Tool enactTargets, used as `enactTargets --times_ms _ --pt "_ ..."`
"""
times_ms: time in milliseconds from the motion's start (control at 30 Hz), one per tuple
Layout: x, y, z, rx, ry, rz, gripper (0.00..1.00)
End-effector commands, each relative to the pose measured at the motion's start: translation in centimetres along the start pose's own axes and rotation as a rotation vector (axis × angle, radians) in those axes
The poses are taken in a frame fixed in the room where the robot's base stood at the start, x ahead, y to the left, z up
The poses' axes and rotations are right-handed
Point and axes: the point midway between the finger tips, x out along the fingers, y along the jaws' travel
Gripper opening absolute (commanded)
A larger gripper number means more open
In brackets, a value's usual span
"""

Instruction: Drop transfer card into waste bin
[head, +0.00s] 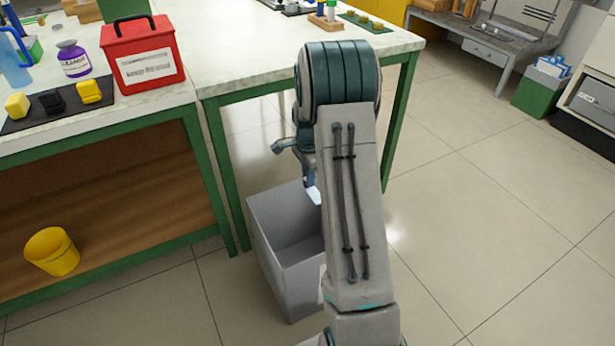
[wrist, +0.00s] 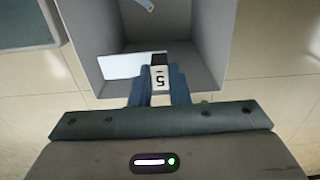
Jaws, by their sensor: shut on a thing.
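The waste bin (head: 285,285) is a grey open-topped box on the floor beside the green-legged table. In the wrist view its grey wall (wrist: 208,45) surrounds an open inside. My gripper (head: 308,184) is over the bin, partly hidden by my arm in the head view. The card shows above the bin's inside, still between the fingers.
A bright white panel or lit patch shows left of the fingers in the wrist view; I cannot tell which. A pale thing (wrist: 145,5) lies at that view's top edge. A red box (head: 143,55) is on the workbench, and a yellow bucket (head: 52,251) stands below.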

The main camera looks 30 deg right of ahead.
Motion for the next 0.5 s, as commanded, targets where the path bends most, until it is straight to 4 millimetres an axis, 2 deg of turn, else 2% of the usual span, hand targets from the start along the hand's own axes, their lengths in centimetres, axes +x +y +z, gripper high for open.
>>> enactTargets --times_ms 33,300,500 --pt "0.9 0.0 0.0 0.000 0.000 0.001 0.00" --pt "4.2 0.1 0.0 -0.001 -0.001 0.002 0.00" --pt "5.1 0.0 0.0 -0.002 0.000 0.001 0.00"
